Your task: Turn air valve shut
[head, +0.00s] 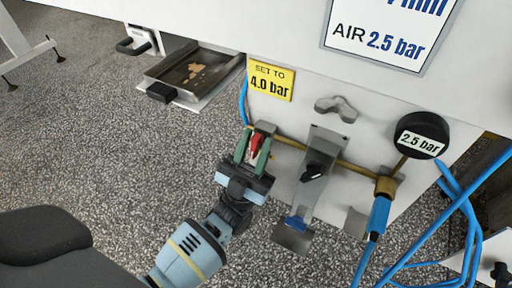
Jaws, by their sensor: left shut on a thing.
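The air valve's red handle (256,144) shows at the left end of a brass pipe (352,170) on the white machine panel. It points down in the picture, across the line of the pipe. My left gripper (252,150) comes up from below and is shut on this handle, with a green finger on each side. The valve body is mostly hidden behind the fingers. A round black gauge (423,135) reading 2.5 bar sits at the pipe's right end. My right gripper is not in view.
A yellow "SET TO 4.0 bar" label (271,80) is above the valve. A grey bracket with a black knob (319,172) stands just right of my gripper. Blue hoses (428,238) loop at lower right. An open tray (192,75) juts out at upper left.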

